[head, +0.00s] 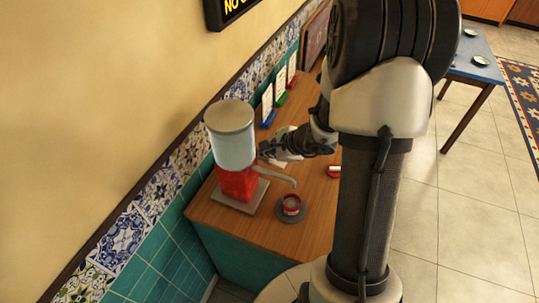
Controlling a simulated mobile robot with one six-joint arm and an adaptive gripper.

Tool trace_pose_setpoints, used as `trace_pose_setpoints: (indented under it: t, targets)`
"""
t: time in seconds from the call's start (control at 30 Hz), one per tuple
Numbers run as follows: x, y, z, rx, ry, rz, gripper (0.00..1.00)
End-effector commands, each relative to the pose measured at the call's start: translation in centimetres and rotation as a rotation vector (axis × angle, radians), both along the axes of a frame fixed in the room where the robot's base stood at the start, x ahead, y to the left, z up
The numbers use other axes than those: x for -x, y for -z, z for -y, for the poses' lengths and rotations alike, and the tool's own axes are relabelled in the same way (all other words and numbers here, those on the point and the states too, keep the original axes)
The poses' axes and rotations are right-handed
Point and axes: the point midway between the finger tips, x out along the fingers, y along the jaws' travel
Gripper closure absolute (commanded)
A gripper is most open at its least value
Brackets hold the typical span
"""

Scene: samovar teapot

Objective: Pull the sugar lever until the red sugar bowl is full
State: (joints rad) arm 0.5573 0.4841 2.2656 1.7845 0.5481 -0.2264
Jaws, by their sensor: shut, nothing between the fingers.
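The sugar dispenser (235,150) stands on the wooden counter at the middle left, with a grey lid, a clear pale container and a red base on a grey plate. A grey lever or spout (278,177) sticks out from its right side. My gripper (266,152) is shut and empty, close to the right side of the clear container. I cannot tell whether it touches the dispenser.
Several cards in coloured holders (267,106) stand along the wall behind the dispenser. A blue table (474,45) with small dishes stands at the upper right.

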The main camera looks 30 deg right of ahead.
Motion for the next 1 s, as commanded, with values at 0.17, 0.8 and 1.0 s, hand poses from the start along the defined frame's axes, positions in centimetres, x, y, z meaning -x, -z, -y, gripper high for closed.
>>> trace_pose_setpoints:
  t: [0.17,0.8,1.0]
  targets:
    - [0.10,0.32,-0.05,-0.001,-0.001,-0.003,1.00]
    - [0.16,0.97,0.00,-0.001,0.000,-0.003,1.00]
    - [0.18,1.16,0.01,-0.001,0.000,-0.003,1.00]
